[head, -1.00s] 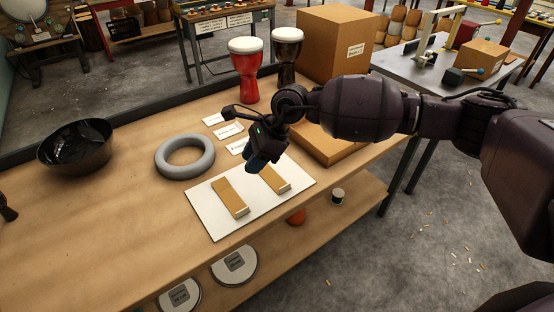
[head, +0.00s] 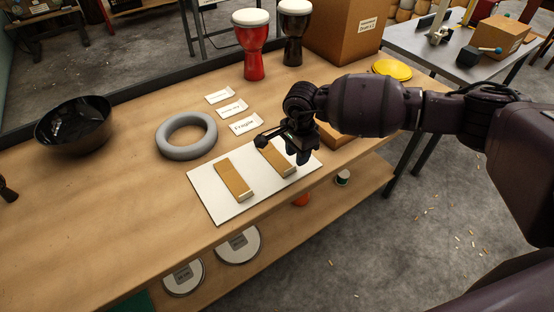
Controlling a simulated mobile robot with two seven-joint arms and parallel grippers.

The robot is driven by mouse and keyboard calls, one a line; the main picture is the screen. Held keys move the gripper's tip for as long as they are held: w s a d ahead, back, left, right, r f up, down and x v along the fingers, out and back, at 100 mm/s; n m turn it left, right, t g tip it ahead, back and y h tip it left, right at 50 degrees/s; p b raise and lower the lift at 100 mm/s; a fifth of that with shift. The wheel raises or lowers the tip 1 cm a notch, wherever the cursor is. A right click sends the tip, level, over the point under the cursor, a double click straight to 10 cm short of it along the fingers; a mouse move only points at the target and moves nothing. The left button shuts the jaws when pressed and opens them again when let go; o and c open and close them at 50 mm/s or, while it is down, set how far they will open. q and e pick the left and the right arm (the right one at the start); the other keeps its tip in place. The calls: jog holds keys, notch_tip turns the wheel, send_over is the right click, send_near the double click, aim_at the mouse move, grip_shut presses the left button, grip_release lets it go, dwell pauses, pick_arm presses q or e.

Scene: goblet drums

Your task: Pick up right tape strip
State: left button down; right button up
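Two tan tape strips lie side by side on a white board (head: 212,203) near the table's front edge. The right tape strip (head: 272,158) is partly hidden by my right gripper; the left tape strip (head: 234,180) is fully visible. My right gripper (head: 283,151) points down over the right strip, with one dark finger to its left and the other to its right. Its fingers are spread apart. I cannot tell whether they touch the strip, which appears to lie on the board. My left gripper is not in view.
A grey ring (head: 186,136), a black bowl (head: 75,126) and small label cards (head: 232,108) are on the table. A red goblet drum (head: 251,45), a dark drum (head: 294,35) and a cardboard box (head: 341,30) stand behind. Bare tabletop lies left of the board.

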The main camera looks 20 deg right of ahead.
jog(key=shift+a+f, duration=0.15)
jog(key=shift+f, duration=1.2)
jog(key=shift+a+f, duration=0.15)
jog(key=shift+f, duration=1.15)
grip_shut()
